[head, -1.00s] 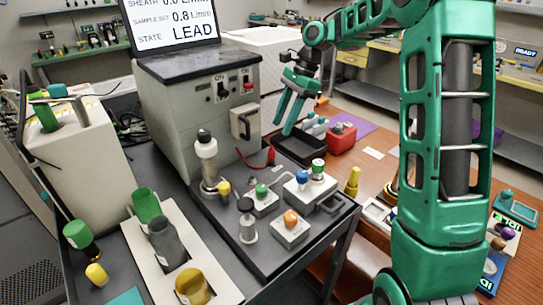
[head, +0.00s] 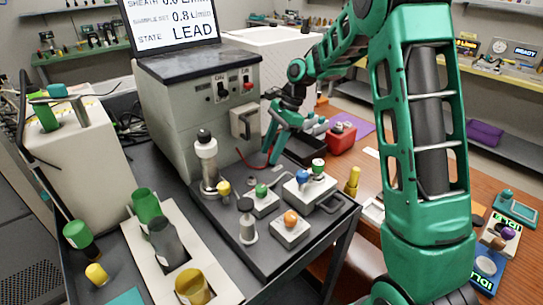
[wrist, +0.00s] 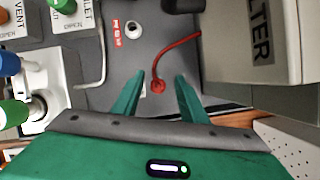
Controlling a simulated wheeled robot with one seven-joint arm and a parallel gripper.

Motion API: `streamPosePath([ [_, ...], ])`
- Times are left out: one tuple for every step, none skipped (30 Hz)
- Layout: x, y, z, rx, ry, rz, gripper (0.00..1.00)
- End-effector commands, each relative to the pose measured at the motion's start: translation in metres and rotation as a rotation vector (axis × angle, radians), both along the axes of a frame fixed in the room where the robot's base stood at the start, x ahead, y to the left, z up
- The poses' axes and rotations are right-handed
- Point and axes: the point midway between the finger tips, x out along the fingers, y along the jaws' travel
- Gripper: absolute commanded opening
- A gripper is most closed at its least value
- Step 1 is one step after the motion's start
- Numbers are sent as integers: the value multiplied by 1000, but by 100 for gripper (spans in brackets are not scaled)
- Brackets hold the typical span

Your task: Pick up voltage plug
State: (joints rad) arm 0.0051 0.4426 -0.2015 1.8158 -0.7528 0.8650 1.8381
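The voltage plug (wrist: 158,86) is a small red plug on a red cable, seen in the wrist view on the grey metal top just beyond my fingertips. Its red cable (wrist: 178,47) curves up and right toward the beige box. In the head view the red cable (head: 245,161) runs along the foot of the instrument, and the plug end is hard to make out by my fingers. My gripper (wrist: 158,76) is open, its two green fingers either side of the plug's line; whether they are level with it I cannot tell. My gripper in the head view (head: 272,158) points down beside the instrument.
The beige instrument (head: 200,110) with a screen stands close to my gripper. Blocks with a blue knob (head: 302,177), a green knob (head: 261,190) and an orange knob (head: 290,219) stand nearby. A red box (head: 341,138) sits behind on the wooden table.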

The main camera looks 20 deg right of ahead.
Motion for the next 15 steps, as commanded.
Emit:
streamPosePath([
  [0,0,0,0,0,0,39],
  [0,0,0,0,-1,0,39],
  [0,0,0,0,-1,0,39],
  [0,0,0,0,-1,0,39],
  [0,0,0,0,-1,0,39],
  [0,0,0,0,-1,0,37],
  [0,0,0,0,-1,0,30],
  [0,0,0,0,-1,0,22],
  [0,0,0,0,-1,0,13],
  [0,0,0,0,-1,0,6],
  [0,0,0,0,-1,0,0],
  [0,0,0,0,-1,0,0],
  [0,0,0,0,-1,0,0],
  [1,0,0,0,-2,-1,0],
  [1,0,0,0,-2,-1,0],
])
